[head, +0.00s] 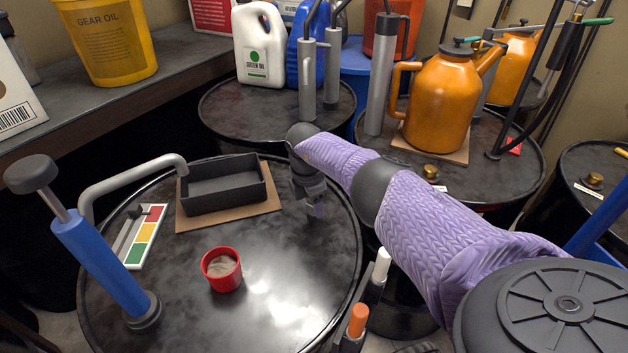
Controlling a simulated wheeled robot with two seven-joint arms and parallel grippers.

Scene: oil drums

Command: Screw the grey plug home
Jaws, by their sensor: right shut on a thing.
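My right arm, in a purple quilted sleeve, reaches in from the right over the near black drum (310,270). My right gripper (316,207) points down over the back right part of the drum's top, right of the black tray. It is shut on a small grey thing at its fingertips, which I take to be the grey plug; it is mostly hidden by the fingers. The drum opening under it is not visible, and I cannot tell whether the plug touches the drum. My left gripper is not in view.
On the near drum stand a blue hand pump (100,260), a black tray (225,207) on cardboard, a colour card (144,240) and a red cup (222,269). Behind are drums with an orange can (440,105) and a white jug (260,45). The near drum's front is clear.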

